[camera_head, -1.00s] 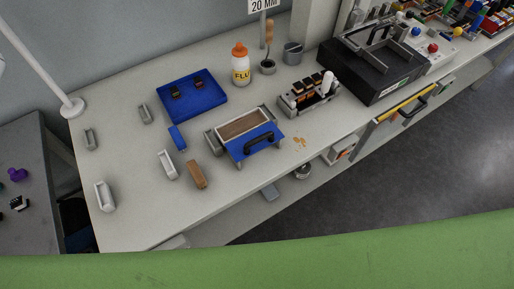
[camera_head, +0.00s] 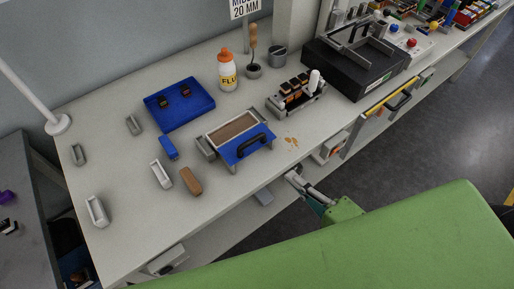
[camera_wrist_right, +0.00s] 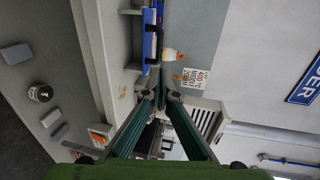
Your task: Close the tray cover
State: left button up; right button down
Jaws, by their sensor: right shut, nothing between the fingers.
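The tray (camera_head: 207,147) stands on the light workbench in the head view, with its brown inside (camera_head: 230,129) showing. Its blue cover (camera_head: 233,158) with a black handle is at the front side and leaves the brown part uncovered. In the right wrist view the blue cover (camera_wrist_right: 149,45) shows edge-on near the top. My right gripper (camera_head: 291,178) is at the bench's front edge, to the right of and apart from the tray. In the right wrist view its fingers (camera_wrist_right: 160,92) come together, shut and empty. My left gripper is not in view.
A blue mat (camera_head: 180,103) with small dark parts lies behind left. A glue bottle (camera_head: 228,72), a connector rack (camera_head: 296,95) and a black box (camera_head: 355,65) stand behind and right. A brown block (camera_head: 191,181) lies front left. Orange bits (camera_head: 291,142) lie right of the tray.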

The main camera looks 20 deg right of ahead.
jog(key=p, duration=0.3)
send_near(243, 138)
notch_tip(243, 138, up, 3)
jog(key=shift+w+f, duration=0.1)
jog(key=shift+f, duration=0.05)
jog(key=shift+p+x, duration=0.3)
jog(key=shift+x, duration=0.55)
jog(key=shift+f, duration=0.1)
jog(key=x, duration=0.2)
jog(key=r+p+x, duration=0.1)
jog(key=x, duration=0.4)
jog(key=shift+w+a+r+p, duration=0.15)
jog(key=shift+w+p, duration=0.15)
jog(key=shift+w, duration=0.15)
jog(key=shift+s+r, duration=0.1)
jog(key=shift+r, duration=0.05)
